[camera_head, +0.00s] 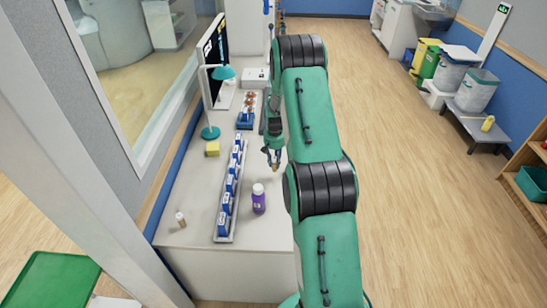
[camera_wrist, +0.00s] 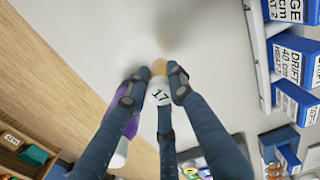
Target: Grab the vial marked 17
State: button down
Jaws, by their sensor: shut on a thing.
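The vial marked 17 (camera_wrist: 160,94) has a white label with a dark 17 and a tan end. In the wrist view it sits between the dark fingers of my gripper (camera_wrist: 155,83), which is shut on it. In the head view my gripper (camera_head: 272,160) points down over the white counter, right of the row of blue boxes and behind the purple bottle. The vial is only a small tan spot there. I cannot tell whether it touches the counter.
A purple bottle (camera_head: 258,199) stands in front of my gripper; it also shows in the wrist view (camera_wrist: 131,128). A rack of blue boxes (camera_head: 226,203) runs along the counter (camera_head: 190,235).

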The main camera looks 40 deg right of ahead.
jog(key=shift+s+a+r, duration=0.1)
jog(key=shift+s+a, duration=0.5)
jog(key=shift+s, duration=0.3)
